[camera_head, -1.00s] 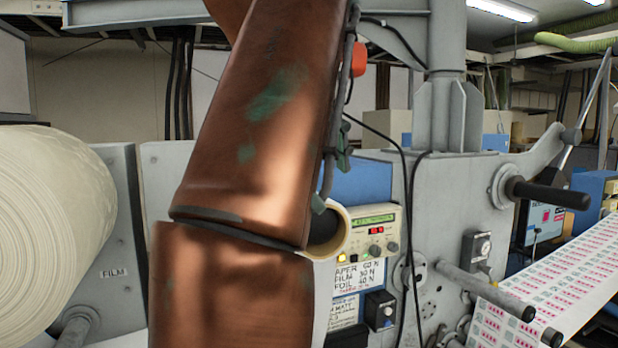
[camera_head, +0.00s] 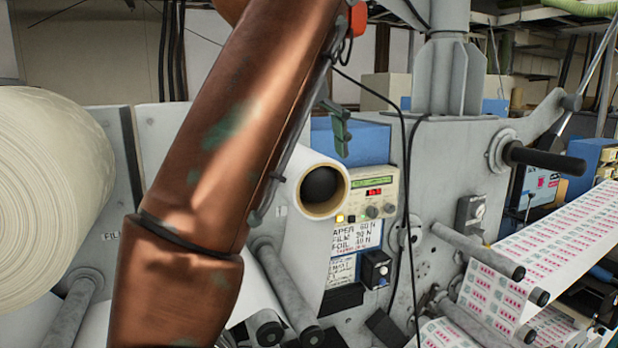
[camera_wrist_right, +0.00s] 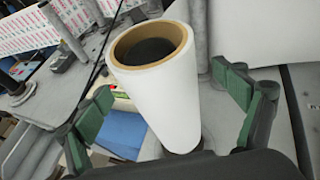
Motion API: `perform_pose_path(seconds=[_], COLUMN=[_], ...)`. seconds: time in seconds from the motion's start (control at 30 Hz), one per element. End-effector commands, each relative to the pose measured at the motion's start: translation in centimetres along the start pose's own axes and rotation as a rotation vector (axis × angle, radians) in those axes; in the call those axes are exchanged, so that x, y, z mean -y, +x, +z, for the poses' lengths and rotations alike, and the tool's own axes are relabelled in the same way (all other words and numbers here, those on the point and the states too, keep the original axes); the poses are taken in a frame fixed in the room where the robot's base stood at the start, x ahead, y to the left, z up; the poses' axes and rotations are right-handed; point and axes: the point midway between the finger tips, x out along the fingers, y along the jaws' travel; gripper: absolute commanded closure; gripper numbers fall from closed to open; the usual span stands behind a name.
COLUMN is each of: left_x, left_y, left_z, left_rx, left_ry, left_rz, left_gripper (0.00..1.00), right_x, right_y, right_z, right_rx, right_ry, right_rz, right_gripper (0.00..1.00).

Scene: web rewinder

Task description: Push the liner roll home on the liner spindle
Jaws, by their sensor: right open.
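The liner roll, a white roll with a tan cardboard core (camera_head: 322,186), points its open end toward me in the middle of the head view. A dark round spindle end (camera_head: 320,185) shows inside the core; how far the roll sits along it is hidden. My right gripper (camera_head: 338,128) shows only a green finger beyond my copper arm, near the roll's upper side. In the right wrist view, my open right gripper (camera_wrist_right: 160,84) has green-padded fingers on both sides of the white liner roll (camera_wrist_right: 165,90), with gaps visible. My left gripper is out of view.
A large cream film roll (camera_head: 45,195) stands at the left. A bare black spindle (camera_head: 545,158) sticks out at the right, above grey rollers (camera_head: 480,250) and a printed web (camera_head: 560,240). A control box (camera_head: 374,195) is just right of the liner roll. Dark cables hang nearby.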

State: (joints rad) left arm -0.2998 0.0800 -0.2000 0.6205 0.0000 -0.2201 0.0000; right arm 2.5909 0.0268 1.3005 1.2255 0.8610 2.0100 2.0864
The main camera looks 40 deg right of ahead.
Motion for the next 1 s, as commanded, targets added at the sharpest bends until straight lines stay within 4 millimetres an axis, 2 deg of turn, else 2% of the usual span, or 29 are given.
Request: perform_pose_path(seconds=[0.1,0.23,0.63,1.0], left_x=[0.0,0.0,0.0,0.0], left_y=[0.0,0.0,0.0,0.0], left_z=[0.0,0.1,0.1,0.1], left_rx=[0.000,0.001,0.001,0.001], left_ry=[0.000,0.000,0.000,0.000], left_rz=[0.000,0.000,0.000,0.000], left_gripper=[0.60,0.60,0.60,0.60], right_x=[0.1,0.0,0.0,0.0], right_y=[1.5,2.4,2.8,2.8], right_z=[0.0,0.0,0.0,0.0], right_rx=[0.002,0.001,-0.002,-0.002], right_ry=[0.003,0.001,-0.001,0.000], right_rz=[0.000,0.001,0.001,0.001], right_gripper=[0.11,0.11,0.11,0.35])
